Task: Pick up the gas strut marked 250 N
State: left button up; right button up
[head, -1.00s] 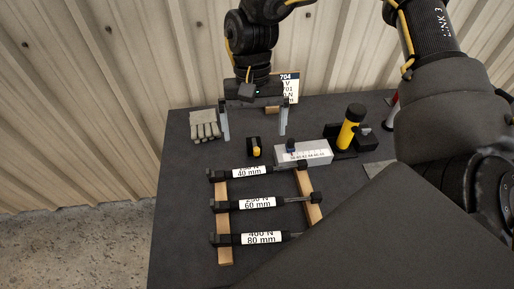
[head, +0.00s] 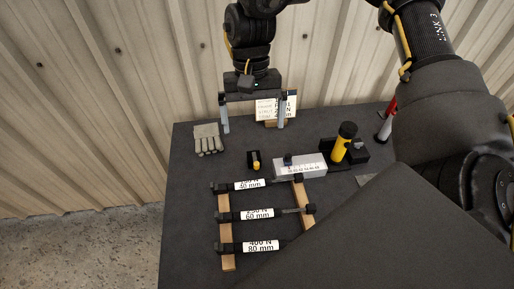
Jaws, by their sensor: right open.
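The gas strut marked 250 N, 60 mm (head: 257,215) is the middle of three black struts with white labels, lying across two wooden rails. The strut behind it is marked 40 mm (head: 249,184); its force figure is hard to read. The front strut is marked 400 N, 80 mm (head: 261,246). My right gripper (head: 253,119) points down at the back edge of the table, well behind the struts. Its two fingers are wide apart with nothing held between them. My left gripper is not in view.
A white placard (head: 268,108) stands behind the right gripper's fingers. Grey gloves (head: 207,140), a small black-and-yellow item (head: 254,161), a grey block (head: 300,166) and a yellow cylinder (head: 342,147) stand behind the struts. A large dark surface covers the lower right.

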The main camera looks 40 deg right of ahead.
aim_at(310, 209)
jog(key=k, duration=2)
